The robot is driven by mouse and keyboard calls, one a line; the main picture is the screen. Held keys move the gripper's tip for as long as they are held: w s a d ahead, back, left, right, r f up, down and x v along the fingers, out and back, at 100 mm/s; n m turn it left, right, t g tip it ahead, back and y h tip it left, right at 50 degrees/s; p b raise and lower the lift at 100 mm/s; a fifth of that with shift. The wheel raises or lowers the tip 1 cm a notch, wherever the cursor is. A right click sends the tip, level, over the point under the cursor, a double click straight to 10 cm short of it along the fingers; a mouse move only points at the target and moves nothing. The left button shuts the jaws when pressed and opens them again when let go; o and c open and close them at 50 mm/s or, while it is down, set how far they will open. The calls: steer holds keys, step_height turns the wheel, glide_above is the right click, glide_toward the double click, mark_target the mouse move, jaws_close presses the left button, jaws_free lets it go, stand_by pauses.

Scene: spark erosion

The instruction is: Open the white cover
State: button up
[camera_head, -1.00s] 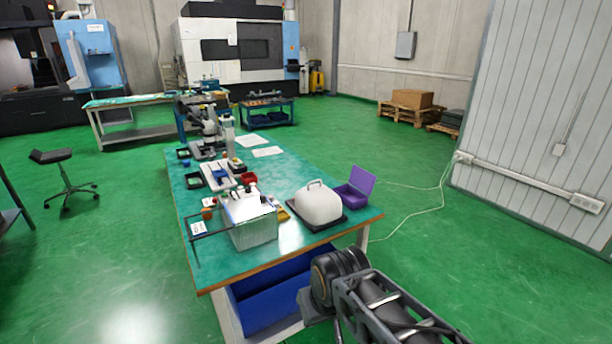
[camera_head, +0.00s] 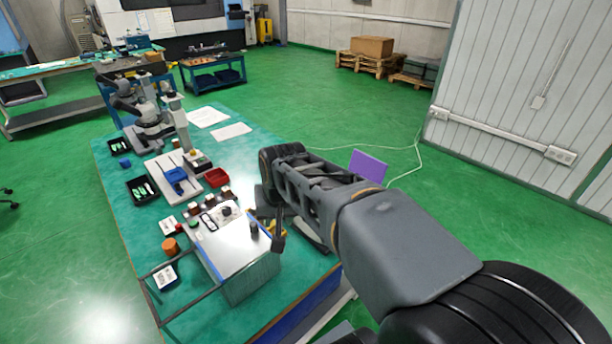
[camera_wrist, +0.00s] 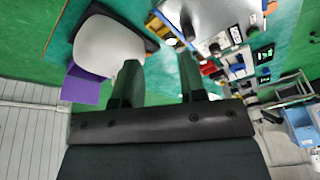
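The white cover (camera_wrist: 105,46) is a rounded shell on a dark base, at the upper left of the wrist view. It looks closed down on its base there. In the head view my arm hides most of it. My gripper (camera_wrist: 158,68) has its two dark fingers spread apart with nothing between them. The cover lies to the left of the fingers in the wrist view, apparently apart from them. In the head view my gripper (camera_head: 276,228) hangs over the table between the grey box and the cover's spot.
A grey box with knobs (camera_head: 235,242) stands close by on the green table (camera_head: 110,180). An open purple box (camera_wrist: 84,88) is beside the cover. A microscope (camera_head: 150,125), small trays and papers (camera_head: 208,117) are farther back.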

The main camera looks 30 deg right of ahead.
steer(key=w+d+r+m+g+p, duration=0.1)
steer(key=w+d+m, duration=0.55)
steer(key=d, duration=0.45)
steer(key=w+d+m+p, duration=0.2)
steer(key=w+d+m, duration=0.3)
steer(key=w+d, duration=0.45)
steer(key=shift+m+y, duration=0.25)
steer(key=shift+y, duration=0.05)
steer(key=x, duration=0.4)
steer(key=d+p+x, duration=0.1)
steer(key=x, duration=0.4)
steer(key=s+x, duration=0.1)
steer(key=x, duration=0.3)
steer(key=shift+d+f+p, duration=0.3)
steer(key=shift+f, duration=0.1)
jaws_close()
